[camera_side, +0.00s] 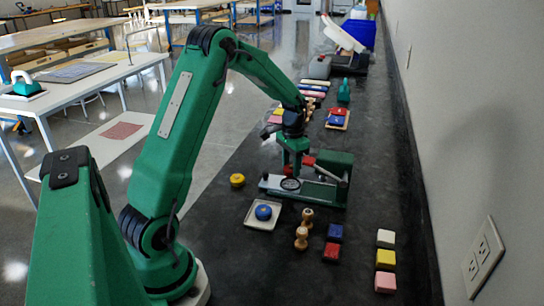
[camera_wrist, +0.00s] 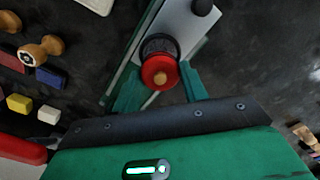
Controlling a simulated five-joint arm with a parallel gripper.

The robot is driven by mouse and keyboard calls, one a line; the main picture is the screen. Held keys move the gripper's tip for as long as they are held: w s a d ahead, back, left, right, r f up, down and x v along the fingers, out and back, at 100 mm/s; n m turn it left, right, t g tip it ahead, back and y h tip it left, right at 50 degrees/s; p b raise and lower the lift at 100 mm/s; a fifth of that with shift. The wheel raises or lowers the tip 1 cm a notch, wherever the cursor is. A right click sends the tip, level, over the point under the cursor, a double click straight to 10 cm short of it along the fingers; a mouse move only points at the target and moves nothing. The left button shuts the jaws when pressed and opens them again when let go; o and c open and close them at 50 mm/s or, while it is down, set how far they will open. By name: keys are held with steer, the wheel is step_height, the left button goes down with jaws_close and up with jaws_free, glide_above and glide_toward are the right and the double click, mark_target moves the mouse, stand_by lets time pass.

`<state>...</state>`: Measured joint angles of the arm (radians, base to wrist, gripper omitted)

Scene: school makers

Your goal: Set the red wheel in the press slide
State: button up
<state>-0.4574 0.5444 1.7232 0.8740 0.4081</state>
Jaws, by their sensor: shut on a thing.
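The red wheel (camera_wrist: 151,67), with a pale wooden hub, sits between the two green fingers of my gripper (camera_wrist: 160,87) in the wrist view. My gripper is shut on it. The green press (camera_side: 334,164) stands on the dark bench in the side view, with its pale slide reaching left under my gripper (camera_side: 292,170). A dark round seat (camera_wrist: 158,42) on the slide shows just beyond the wheel and partly behind it; it also shows in the side view (camera_side: 290,184). The wheel looks above or overlapping the seat; I cannot tell whether they touch.
A yellow wheel (camera_side: 237,180) lies left of the press. A white dish (camera_side: 255,224) holds a blue wheel (camera_side: 263,212). Wooden stamps (camera_side: 302,239) and several coloured blocks (camera_side: 386,259) stand in front. More blocks lie behind the press, and the wall runs along the right.

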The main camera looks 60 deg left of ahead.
mark_target(291, 168)
steer(key=shift+f, duration=1.4)
steer(key=shift+f, duration=0.6)
stand_by(0.7)
steer(key=o, duration=0.7)
steer(key=shift+r, duration=0.1)
steer(key=shift+r, duration=5.4)
steer(key=shift+r, duration=0.1)
